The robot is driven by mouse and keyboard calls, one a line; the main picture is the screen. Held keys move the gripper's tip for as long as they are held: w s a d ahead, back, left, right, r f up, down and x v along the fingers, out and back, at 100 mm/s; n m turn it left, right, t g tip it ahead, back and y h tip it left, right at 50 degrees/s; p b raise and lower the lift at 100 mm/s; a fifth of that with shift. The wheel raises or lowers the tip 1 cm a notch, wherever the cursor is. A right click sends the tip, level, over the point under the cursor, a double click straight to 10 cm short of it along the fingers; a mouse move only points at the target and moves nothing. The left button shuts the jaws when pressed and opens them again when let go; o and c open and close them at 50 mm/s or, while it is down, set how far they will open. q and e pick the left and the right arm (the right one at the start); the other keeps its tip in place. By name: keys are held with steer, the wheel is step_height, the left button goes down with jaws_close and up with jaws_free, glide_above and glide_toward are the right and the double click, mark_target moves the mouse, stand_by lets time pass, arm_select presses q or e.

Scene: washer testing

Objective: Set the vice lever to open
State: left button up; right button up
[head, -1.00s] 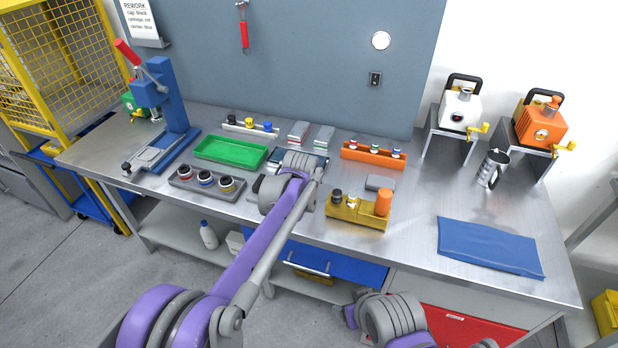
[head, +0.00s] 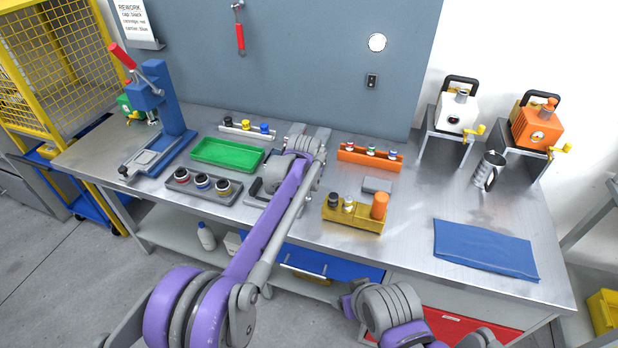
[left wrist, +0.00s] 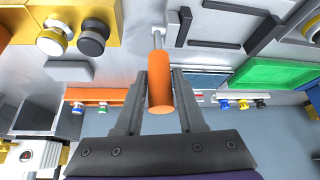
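In the left wrist view an orange handle (left wrist: 160,88) on a thin metal rod, which looks like the vice lever, points towards the camera. My left gripper (left wrist: 159,74) has one finger on each side of this handle, with very little gap. I cannot tell whether the fingers press on it. The rod meets a light grey metal part (left wrist: 158,31) beside dark angled bars, probably the vice. In the head view my left arm covers the left gripper and the lever.
A yellow fixture (head: 350,217) with knobs and an orange cylinder stands right of my left arm. The green tray (head: 228,154), a dark tray of round parts (head: 190,193) and a blue press (head: 160,110) are to the left. An orange rack (head: 369,156) stands behind; a blue cloth (head: 485,250) lies right.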

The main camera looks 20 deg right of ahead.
arm_select(q)
steer(key=o, duration=0.3)
steer(key=v, duration=1)
steer(key=shift+s+r, duration=0.15)
steer(key=shift+r, duration=0.15)
steer(key=shift+a, duration=0.2)
steer(key=s+a+n, duration=0.1)
steer(key=s+a, duration=0.3)
steer(key=a, duration=0.3)
steer(key=s+a+y, duration=0.1)
steer(key=s+a, duration=0.2)
steer(key=a, duration=0.4)
steer(key=s+a+n, duration=0.1)
steer(key=s+a, duration=0.3)
steer(key=a, duration=0.3)
steer(key=s+a+f+n, duration=0.1)
steer(key=s+a+f, duration=0.2)
steer(key=s, duration=0.4)
steer(key=s+a+f, duration=0.3)
steer(key=s+a, duration=0.3)
steer(key=s, duration=0.1)
steer(key=s+a+f+n+y, duration=0.1)
steer(key=s+a+f, duration=0.3)
steer(key=s, duration=0.3)
steer(key=shift+a+n, duration=0.25)
steer(key=shift+n, duration=0.05)
